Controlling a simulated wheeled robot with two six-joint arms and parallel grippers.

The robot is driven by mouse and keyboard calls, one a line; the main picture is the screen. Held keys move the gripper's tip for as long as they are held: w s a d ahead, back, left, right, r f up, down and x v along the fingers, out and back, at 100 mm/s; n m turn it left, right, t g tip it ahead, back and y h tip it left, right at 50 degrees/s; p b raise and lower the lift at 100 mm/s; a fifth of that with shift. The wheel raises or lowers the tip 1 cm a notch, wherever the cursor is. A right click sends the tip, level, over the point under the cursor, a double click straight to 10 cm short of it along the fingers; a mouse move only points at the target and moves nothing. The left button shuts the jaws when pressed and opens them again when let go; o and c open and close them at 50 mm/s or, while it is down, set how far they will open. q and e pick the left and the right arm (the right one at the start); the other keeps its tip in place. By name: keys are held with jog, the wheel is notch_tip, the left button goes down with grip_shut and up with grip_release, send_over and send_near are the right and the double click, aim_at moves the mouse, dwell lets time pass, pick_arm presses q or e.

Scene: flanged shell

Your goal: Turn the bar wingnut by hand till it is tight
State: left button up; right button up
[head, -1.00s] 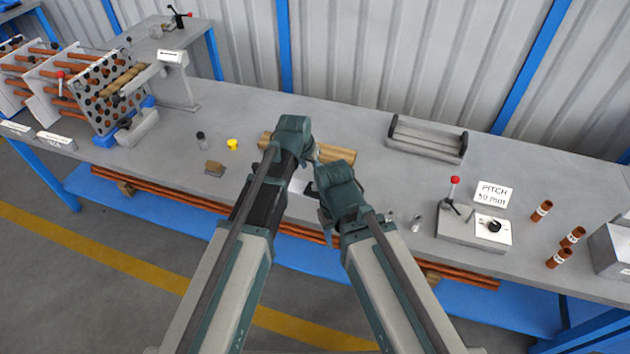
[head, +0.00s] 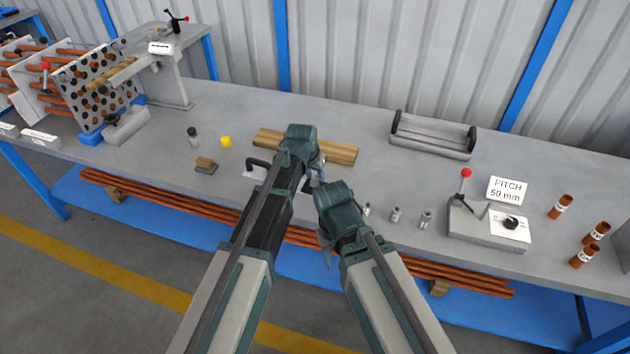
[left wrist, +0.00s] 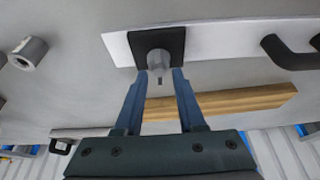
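My left gripper (left wrist: 164,76) is open in the left wrist view, its two blue fingers apart. A grey metal cylinder (left wrist: 158,60) stands on a black square of a white plate (left wrist: 220,38), at the fingertips; I cannot tell whether they touch it. I cannot tell whether it is the bar wingnut. In the head view the left gripper (head: 317,176) is just in front of a wooden block (head: 338,153), its fingers largely hidden. My right gripper (head: 327,246) hangs near the bench's front edge; its finger gap is unclear.
A black handle (head: 258,167) is left of the left gripper. Several small metal fittings (head: 396,215) stand to the right, before a lever fixture (head: 480,224). A grey tray (head: 430,140) lies behind. A tube bundle (head: 95,85) stands at the left. Open bench lies behind the block.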

pick_arm(q)
grip_shut()
